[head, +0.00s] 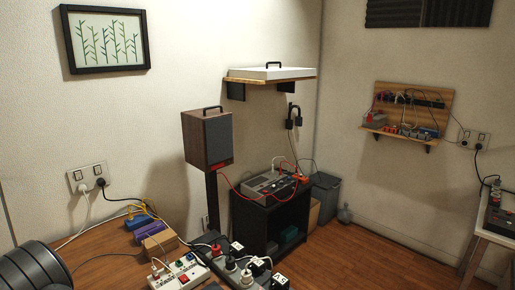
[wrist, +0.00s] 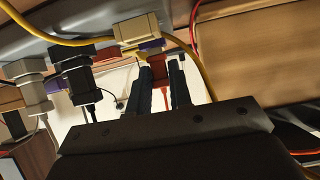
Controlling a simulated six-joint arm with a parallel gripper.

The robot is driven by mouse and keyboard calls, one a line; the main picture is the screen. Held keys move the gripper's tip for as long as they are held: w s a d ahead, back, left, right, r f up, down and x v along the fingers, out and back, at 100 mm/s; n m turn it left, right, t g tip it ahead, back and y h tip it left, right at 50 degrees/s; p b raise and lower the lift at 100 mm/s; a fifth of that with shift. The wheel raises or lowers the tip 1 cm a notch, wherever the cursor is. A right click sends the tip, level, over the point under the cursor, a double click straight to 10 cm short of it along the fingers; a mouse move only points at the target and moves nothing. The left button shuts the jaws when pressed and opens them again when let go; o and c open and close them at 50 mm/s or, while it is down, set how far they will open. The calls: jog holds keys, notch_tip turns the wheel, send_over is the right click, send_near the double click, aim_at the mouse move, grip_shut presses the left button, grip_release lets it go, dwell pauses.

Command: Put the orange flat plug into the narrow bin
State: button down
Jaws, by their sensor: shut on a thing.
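My gripper (wrist: 165,88) shows in the wrist view, its two dark fingers close together around a red-orange plug (wrist: 158,72) with a red cord. The fingers hide most of the plug, so its flat shape is hard to confirm. It is just below a cream plug (wrist: 138,30), and I cannot tell whether it touches anything beyond the fingers. In the head view I cannot make out my gripper. A tall grey bin (head: 326,190) stands on the floor right of the black cabinet; I cannot tell if it is the narrow bin. An orange piece (head: 303,179) lies at the cabinet top's right end.
In the wrist view, a black plug (wrist: 76,72) and a grey plug (wrist: 28,85) hang left of my fingers, and a yellow cord (wrist: 190,60) loops past on the right. Power strips (head: 180,274) and cables crowd the wooden table's front. Open floor (head: 350,245) lies right of the cabinet.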

jog(key=shift+r, duration=1.5)
jog(key=shift+d, duration=0.1)
jog(key=s+d+r, duration=0.2)
jog(key=d+r, duration=0.1)
jog(key=d, duration=0.5)
jog(key=s+d+r, duration=0.2)
jog(key=d, duration=0.6)
jog(key=s+d+r, duration=0.2)
jog(key=d+r, duration=0.1)
jog(key=d, duration=0.5)
jog(key=shift+s+d+f, duration=0.1)
jog(key=shift+f, duration=1.2)
jog(key=shift+d+f, duration=0.1)
jog(key=shift+f, duration=1.15)
jog(key=c, duration=1.2)
grip_release()
jog(key=shift+c, duration=0.2)
